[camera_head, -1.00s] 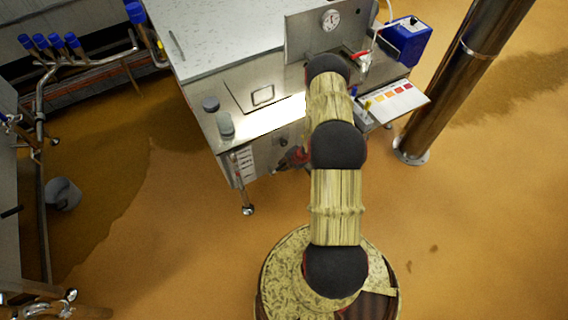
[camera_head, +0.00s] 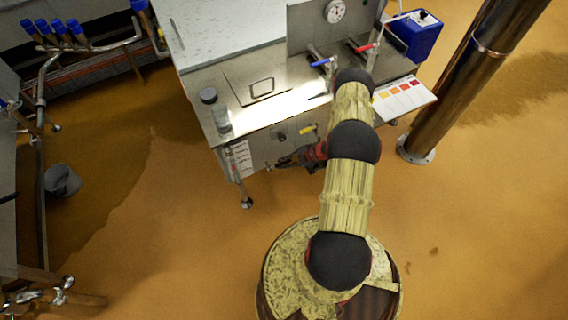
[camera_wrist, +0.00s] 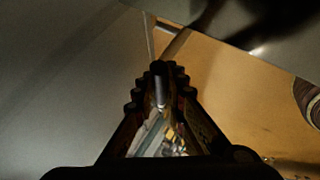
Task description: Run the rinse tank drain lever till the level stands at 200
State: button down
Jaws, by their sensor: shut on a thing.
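The rinse tank (camera_head: 190,95) is a steel unit with a pale top, in the upper middle of the head view. A white strip with dark marks (camera_head: 239,158), perhaps the level scale, is at its front left corner; I cannot read it. My gripper (camera_head: 284,163) is low at the tank's front, partly hidden by my arm. In the wrist view my gripper (camera_wrist: 160,72) is shut on a thin grey metal rod (camera_wrist: 160,92), which looks like the drain lever. The rest of the lever is hidden by the fingers.
A blue-handled tap (camera_head: 322,62) and a red-handled tap (camera_head: 363,47) stand below a round dial (camera_head: 335,11). A blue box (camera_head: 413,35), a colour chart (camera_head: 404,96) and a steel column (camera_head: 455,95) are to the right.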

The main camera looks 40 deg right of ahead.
dwell(0.4)
jog(key=c, duration=2.1)
grip_release()
jog(key=shift+v, duration=3.75)
jog(key=shift+f, duration=0.1)
